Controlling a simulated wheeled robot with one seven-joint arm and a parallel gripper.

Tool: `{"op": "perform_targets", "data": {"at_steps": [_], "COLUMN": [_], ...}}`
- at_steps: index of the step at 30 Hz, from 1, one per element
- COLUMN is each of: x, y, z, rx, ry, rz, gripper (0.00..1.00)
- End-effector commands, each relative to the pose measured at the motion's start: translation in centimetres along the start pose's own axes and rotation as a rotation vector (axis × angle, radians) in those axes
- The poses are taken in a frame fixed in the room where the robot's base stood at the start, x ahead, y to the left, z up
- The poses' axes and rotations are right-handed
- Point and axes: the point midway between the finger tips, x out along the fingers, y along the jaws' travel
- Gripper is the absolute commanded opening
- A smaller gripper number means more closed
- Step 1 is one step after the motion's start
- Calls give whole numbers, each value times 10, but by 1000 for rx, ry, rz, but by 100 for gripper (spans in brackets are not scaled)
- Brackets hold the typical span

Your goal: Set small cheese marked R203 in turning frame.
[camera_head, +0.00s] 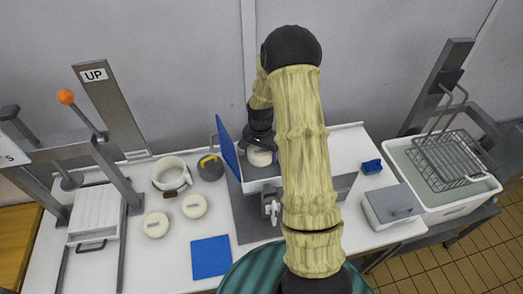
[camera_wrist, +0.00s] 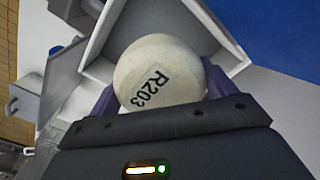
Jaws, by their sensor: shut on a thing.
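My gripper (camera_head: 261,138) is shut on a small round cream cheese (camera_head: 260,158). In the wrist view the cheese (camera_wrist: 160,65) carries a label reading R203, and the purple fingers of my gripper (camera_wrist: 160,92) clasp its two sides. The cheese is at the mouth of an open grey box with a raised blue lid (camera_head: 228,150), which looks like the turning frame (camera_head: 262,186). Pale walls (camera_wrist: 105,32) stand around the cheese in the wrist view. I cannot tell whether it touches the box floor. My arm hides the box's right part.
Two more cheeses (camera_head: 156,224) (camera_head: 194,206) lie on the left of the counter, labels too small to read. A white pot (camera_head: 169,165), a blue mat (camera_head: 211,257) and a press marked UP (camera_head: 112,105) are nearby. A basin (camera_head: 440,208) and grey lidded box (camera_head: 393,204) stand right.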

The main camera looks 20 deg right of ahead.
Motion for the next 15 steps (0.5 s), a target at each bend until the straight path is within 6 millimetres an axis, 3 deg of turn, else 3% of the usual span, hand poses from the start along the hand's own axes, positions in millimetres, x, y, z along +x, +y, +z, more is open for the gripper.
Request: {"op": "perform_targets", "data": {"at_steps": [15], "x": [44], "y": [1], "z": [-1], "rx": [3], "ry": [1], "rz": [0], "gripper": [48]}}
